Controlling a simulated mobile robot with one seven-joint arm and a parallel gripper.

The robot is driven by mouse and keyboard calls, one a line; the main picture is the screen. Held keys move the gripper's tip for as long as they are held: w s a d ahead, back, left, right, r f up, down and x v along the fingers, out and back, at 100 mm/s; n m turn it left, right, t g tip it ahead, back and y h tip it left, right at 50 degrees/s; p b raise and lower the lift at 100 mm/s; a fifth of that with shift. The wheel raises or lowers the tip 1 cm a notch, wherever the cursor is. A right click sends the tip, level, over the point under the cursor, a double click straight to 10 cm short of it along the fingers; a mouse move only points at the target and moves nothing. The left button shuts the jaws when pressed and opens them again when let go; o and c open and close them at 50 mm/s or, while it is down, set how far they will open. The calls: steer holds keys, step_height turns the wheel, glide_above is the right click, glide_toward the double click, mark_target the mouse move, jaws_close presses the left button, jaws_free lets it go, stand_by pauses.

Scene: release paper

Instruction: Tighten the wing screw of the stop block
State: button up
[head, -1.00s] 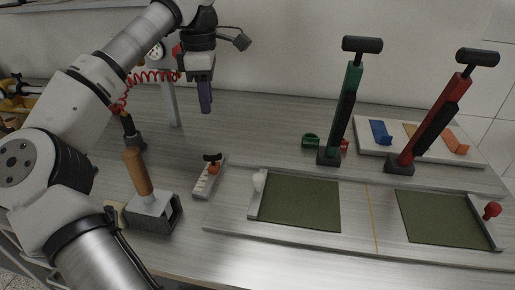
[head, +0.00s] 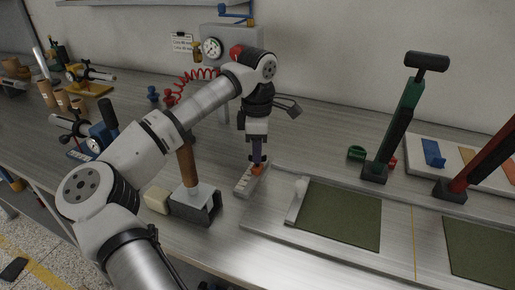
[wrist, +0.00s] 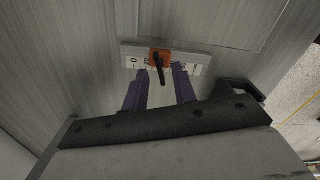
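The stop block (head: 257,170) is a small orange block on a pale scale bar (head: 243,187), which lies on the bench left of the nearer green mat. In the wrist view the orange block (wrist: 153,56) sits on the bar (wrist: 199,59) with its printed marks. Its black wing screw (wrist: 159,69) shows as a narrow bar on top. My gripper (head: 257,163) points down right over the block and hides the screw in the head view. In the wrist view its purple fingers (wrist: 160,70) are apart, one on each side of the wing, with gaps visible.
A metal bracket with a wooden handle (head: 187,165) stands close left of the scale bar. The framed plate with green mats (head: 340,215) lies to the right. A green-handled upright tool (head: 392,125) stands behind it. A dial gauge post (head: 212,48) is at the back.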

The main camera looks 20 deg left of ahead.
steer(key=shift+f, duration=0.3)
jaws_close()
steer(key=shift+m, duration=1.2)
jaws_free()
steer(key=shift+r, duration=0.1)
